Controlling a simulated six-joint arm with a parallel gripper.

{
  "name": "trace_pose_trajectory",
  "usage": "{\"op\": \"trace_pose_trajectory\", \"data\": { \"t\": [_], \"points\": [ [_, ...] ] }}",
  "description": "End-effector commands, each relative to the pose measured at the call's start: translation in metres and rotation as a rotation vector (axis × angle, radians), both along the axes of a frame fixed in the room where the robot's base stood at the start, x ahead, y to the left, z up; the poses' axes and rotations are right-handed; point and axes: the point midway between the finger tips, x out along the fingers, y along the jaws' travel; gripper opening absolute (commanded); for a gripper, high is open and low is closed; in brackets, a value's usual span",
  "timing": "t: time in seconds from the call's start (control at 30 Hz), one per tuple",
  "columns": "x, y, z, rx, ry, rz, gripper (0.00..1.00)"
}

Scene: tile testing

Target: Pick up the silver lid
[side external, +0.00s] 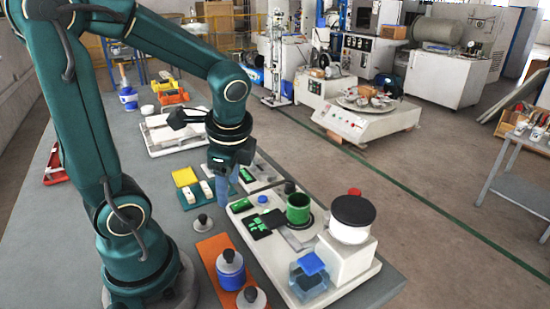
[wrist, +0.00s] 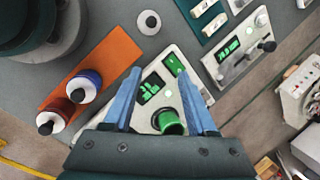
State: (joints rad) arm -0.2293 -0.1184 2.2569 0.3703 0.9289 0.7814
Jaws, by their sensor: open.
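A small silver lid (side external: 203,224) with a dark knob lies on the grey table, just beyond the orange mat. In the wrist view the lid (wrist: 142,28) is a flat grey disc near the top, apart from my fingers. My gripper (side external: 222,197) points down above the table, to the right of the lid and higher than it. In the wrist view my gripper (wrist: 160,74) shows two blue fingers spread apart with nothing held between them. Two jars, one blue (side external: 231,279), stand on the orange mat (side external: 212,246) with silver, black-knobbed tops.
A white testing machine (side external: 345,262) with a green cup (side external: 299,208) and a green display stands right of my gripper. A yellow open box (side external: 185,177) and small white blocks lie behind the lid. The grey table left of the lid is clear.

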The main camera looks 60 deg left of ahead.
Motion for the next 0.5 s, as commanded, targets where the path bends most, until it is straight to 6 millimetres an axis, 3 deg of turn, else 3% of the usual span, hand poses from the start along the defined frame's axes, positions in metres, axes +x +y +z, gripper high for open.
{"op": "trace_pose_trajectory", "data": {
  "t": [0.2,0.5],
  "points": [
    [-0.015,0.033,-0.037,-0.002,0.241,-0.021,0.58],
    [-0.031,0.041,-0.060,-0.035,0.322,0.029,0.58]
  ]
}}
